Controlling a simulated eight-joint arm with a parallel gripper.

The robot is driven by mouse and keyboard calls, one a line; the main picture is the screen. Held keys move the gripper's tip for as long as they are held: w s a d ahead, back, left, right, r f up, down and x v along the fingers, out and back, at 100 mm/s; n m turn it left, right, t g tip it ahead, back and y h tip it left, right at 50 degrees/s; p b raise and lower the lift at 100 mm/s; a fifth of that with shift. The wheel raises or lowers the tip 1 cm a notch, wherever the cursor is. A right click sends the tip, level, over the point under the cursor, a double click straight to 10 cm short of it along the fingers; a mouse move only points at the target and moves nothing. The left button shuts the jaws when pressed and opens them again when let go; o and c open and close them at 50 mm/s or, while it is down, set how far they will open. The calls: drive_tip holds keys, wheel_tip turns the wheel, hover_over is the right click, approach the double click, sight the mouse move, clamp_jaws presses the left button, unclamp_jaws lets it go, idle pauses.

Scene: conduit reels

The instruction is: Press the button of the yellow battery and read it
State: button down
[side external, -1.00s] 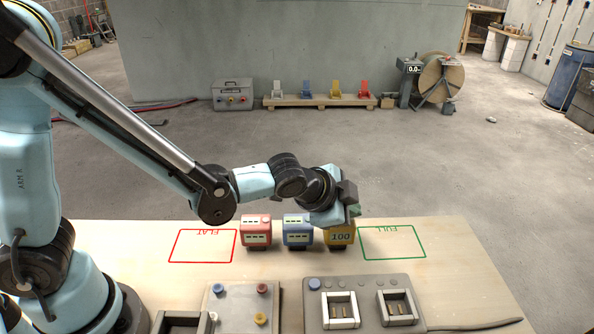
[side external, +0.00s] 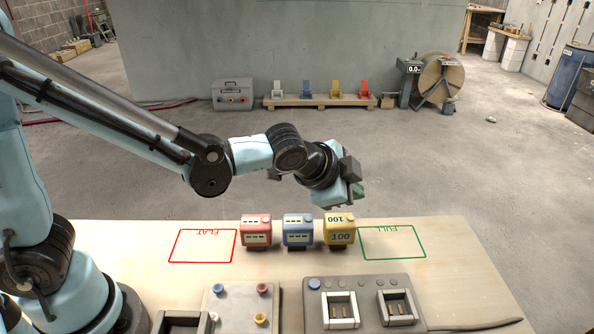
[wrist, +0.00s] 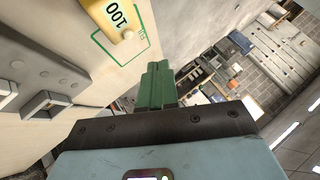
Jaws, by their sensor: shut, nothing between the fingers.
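The yellow battery (side external: 339,231) stands on the table between the blue battery and the green FULL outline.
A red FLAT outline (side external: 203,247) and the green FULL outline (side external: 392,243) are empty. In front are a grey panel with two bays (side external: 365,280) and a plate with coloured knobs (side external: 241,291). A rack of coloured pieces (side external: 320,101) stands on the floor behind.

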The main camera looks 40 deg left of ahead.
drive_tip(key=shift+r, duration=0.95)
drive_tip(key=shift+a, duration=0.1)
drive_tip(key=s+a+n+g+y, duration=0.1)
drive_tip(key=s+a+n+g, duration=0.1)
drive_tip(key=s+a+n, duration=0.8)
drive_tip(key=s+a, duration=0.4)
drive_tip(key=a, duration=0.1)
drive_tip(key=shift+s+a+n, duration=0.3)
drive_tip(key=shift+a+n, duration=0.1)
